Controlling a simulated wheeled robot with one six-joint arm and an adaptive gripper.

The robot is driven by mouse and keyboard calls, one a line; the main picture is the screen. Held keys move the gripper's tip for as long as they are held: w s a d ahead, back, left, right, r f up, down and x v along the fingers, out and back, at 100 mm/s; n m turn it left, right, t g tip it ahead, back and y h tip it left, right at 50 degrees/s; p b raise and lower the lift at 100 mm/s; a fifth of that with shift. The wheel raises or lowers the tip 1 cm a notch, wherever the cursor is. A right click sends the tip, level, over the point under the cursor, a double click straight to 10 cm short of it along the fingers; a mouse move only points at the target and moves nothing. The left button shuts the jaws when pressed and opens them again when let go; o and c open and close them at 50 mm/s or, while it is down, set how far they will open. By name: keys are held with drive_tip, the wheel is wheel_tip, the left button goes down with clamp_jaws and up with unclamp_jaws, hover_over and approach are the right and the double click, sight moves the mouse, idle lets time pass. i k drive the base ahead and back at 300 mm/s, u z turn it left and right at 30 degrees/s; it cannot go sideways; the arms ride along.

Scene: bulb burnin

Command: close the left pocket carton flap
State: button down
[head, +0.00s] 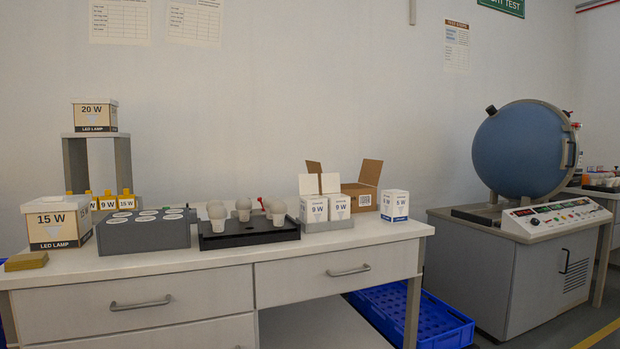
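Two white 9 W cartons stand side by side in a grey two-pocket holder (327,226) on the bench. The left pocket carton (314,210) has its white flap (308,184) standing up, so its top is open. The right pocket carton (339,207) also has a raised white flap (330,183). What is inside either carton is hidden from this low angle. My gripper is not in view.
An open brown box (366,197) stands behind the holder, with raised flaps. A separate 9 W carton (394,206) stands to the right. A black tray (245,239) with several bulbs is close on the left, then a grey block (145,236). The bench front edge is clear.

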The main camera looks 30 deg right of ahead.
sight(308, 183)
drive_tip(key=z, duration=0.85)
drive_tip(key=i, duration=1.3)
drive_tip(key=u, duration=0.05)
